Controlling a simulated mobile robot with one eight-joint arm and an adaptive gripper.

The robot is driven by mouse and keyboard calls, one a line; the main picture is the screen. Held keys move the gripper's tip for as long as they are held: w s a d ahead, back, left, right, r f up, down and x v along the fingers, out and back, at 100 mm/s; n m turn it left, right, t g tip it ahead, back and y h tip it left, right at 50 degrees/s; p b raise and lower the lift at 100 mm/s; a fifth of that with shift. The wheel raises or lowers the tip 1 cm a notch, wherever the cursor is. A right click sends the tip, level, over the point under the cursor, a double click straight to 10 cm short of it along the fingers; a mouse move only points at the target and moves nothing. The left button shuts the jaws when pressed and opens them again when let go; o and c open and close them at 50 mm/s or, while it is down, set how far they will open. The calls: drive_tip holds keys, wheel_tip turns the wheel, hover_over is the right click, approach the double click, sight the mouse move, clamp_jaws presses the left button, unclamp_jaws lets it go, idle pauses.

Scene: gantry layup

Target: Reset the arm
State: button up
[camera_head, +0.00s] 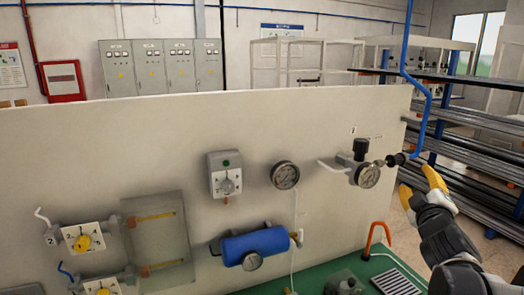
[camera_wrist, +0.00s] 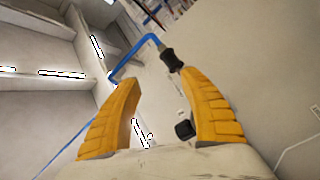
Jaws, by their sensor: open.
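My gripper (camera_head: 430,188) is at the right of the head view, its yellow fingers just right of and below the regulator on the panel. In the wrist view, its two yellow fingers (camera_wrist: 159,79) are spread apart with nothing between them. A blue hose (camera_head: 424,105) hangs from above and bends to a black connector (camera_head: 397,159) beside the regulator with a round gauge (camera_head: 368,176). In the wrist view the hose (camera_wrist: 136,54) ends in a black connector (camera_wrist: 171,60) close to the right fingertip; whether they touch I cannot tell.
A green bench top (camera_head: 335,265) lies below, with an orange hook-shaped handle (camera_head: 375,238). Racks of long bars (camera_head: 475,165) stand behind my arm.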

drive_tip(key=s+a+f+m+g+y+b, duration=0.3)
drive_tip(key=s+a+f+m+g+y, duration=0.3)
drive_tip(key=s+a+f, duration=1.4)
drive_tip(key=s+a+m+g, duration=0.1)
drive_tip(key=s+g, duration=0.3)
drive_tip(key=shift+s+a+f+m, duration=0.25)
drive_tip(key=shift+a+f+m, duration=0.05)
drive_tip(key=shift+a+f, duration=0.1)
